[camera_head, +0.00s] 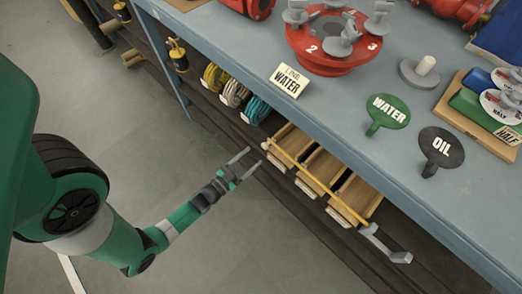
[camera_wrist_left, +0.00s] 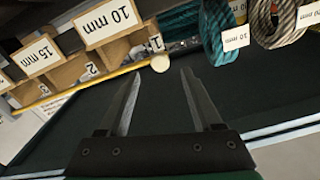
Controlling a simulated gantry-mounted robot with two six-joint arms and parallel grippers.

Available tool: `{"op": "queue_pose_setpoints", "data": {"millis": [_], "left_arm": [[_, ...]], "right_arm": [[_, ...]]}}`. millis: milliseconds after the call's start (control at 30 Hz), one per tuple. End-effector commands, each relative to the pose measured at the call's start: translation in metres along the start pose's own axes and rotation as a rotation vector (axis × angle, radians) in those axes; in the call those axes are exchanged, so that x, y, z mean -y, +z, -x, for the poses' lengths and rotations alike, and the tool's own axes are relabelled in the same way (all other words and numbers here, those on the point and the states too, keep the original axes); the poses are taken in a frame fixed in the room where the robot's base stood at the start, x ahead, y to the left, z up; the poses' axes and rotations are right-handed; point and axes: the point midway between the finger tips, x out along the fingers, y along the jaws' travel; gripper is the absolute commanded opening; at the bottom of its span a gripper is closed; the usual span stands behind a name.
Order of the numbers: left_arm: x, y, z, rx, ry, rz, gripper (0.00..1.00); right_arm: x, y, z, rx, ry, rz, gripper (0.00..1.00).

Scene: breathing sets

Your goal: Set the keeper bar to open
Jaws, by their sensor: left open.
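The keeper bar (camera_head: 318,185) is a thin yellow bar running across the fronts of the wooden bins (camera_head: 322,169) under the bench. A pale round knob (camera_head: 265,146) is at its left end, and a grey bracket (camera_head: 384,246) is near its right end. In the left wrist view the yellow bar (camera_wrist_left: 75,90) slants past the bins and ends at the pale knob (camera_wrist_left: 160,63). My left gripper (camera_head: 251,159) is open and empty, with its fingertips just short of the knob. In the wrist view the knob lies beyond the gap between the fingers (camera_wrist_left: 160,88). My right gripper is not in view.
Coiled hoses (camera_head: 236,92) hang left of the bins, under the bench edge. The blue-grey bench top (camera_head: 330,99) overhangs above. It holds a red numbered flange (camera_head: 328,48), a WATER card (camera_head: 288,80) and green and black tags. The grey floor around my left arm is clear.

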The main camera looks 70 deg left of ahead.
Motion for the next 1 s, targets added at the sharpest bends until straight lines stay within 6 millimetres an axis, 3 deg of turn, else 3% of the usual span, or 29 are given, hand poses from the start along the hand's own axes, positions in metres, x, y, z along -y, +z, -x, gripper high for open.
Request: {"op": "queue_pose_setpoints", "data": {"millis": [100,233,633,1000], "left_arm": [[-0.001,0.003,-0.028,-0.003,0.001,0.000,0.66],[0.000,0.002,-0.048,-0.002,0.000,-0.001,0.66],[0.000,0.001,-0.057,0.001,-0.001,-0.001,0.64],[0.000,0.001,-0.057,0.001,-0.001,-0.001,0.00]], "right_arm": [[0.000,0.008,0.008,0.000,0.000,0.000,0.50],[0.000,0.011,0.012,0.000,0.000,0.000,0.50],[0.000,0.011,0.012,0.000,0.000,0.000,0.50],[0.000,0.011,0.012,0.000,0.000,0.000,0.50]]}}
